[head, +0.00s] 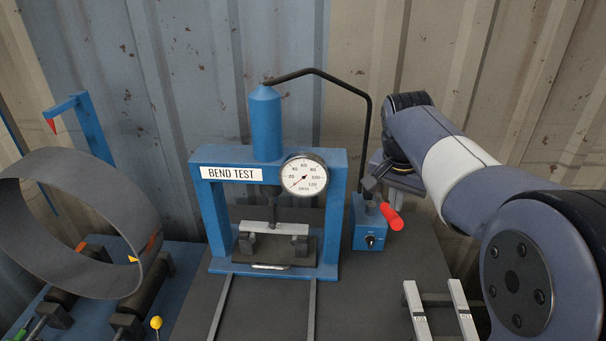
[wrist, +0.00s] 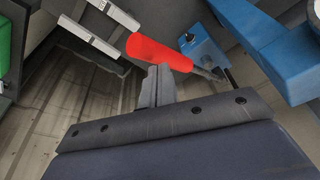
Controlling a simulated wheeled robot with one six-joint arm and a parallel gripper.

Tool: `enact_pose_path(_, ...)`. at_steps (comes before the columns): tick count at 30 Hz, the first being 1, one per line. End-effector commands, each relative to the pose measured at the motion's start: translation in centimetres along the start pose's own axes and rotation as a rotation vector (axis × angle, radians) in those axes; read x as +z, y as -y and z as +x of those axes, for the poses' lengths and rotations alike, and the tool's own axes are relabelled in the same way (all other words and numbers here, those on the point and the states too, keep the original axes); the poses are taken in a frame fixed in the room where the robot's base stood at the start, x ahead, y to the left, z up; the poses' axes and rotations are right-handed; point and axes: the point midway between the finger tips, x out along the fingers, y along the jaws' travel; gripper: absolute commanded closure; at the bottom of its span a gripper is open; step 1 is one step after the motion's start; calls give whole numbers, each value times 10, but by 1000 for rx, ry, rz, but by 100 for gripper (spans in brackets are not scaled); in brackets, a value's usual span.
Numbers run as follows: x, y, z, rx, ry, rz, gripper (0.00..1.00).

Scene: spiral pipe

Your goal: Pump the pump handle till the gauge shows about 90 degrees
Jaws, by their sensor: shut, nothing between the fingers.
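The red pump handle (head: 391,216) sticks out to the right of the small blue pump box (head: 362,232) and tilts downward. It also shows in the wrist view (wrist: 158,52), just beyond my fingertips. My gripper (head: 374,180) is above and slightly left of the handle in the head view. In the wrist view its fingers (wrist: 158,72) are shut and empty, close to the red grip; I cannot tell whether they touch it. The round gauge (head: 304,174) is on the blue press frame; its thin needle seems to point lower left, near the low end.
The blue bend test press (head: 333,220) stands left of the pump, holding a grey workpiece (head: 270,229). A black hose (head: 340,80) arches from the cylinder down to the pump. Two pale bars (head: 462,308) lie front right. A large grey ring (head: 75,225) stands left.

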Motion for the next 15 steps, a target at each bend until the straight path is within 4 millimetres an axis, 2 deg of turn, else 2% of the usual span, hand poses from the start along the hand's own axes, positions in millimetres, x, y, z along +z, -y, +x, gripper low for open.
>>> enact_pose_path(6, 4, 0, 15, 1, 1, 0, 100)
enact_pose_path(10, 5, 0, 16, 1, 1, 0, 100)
enact_pose_path(15, 14, -3, 34, 0, 1, 0, 100)
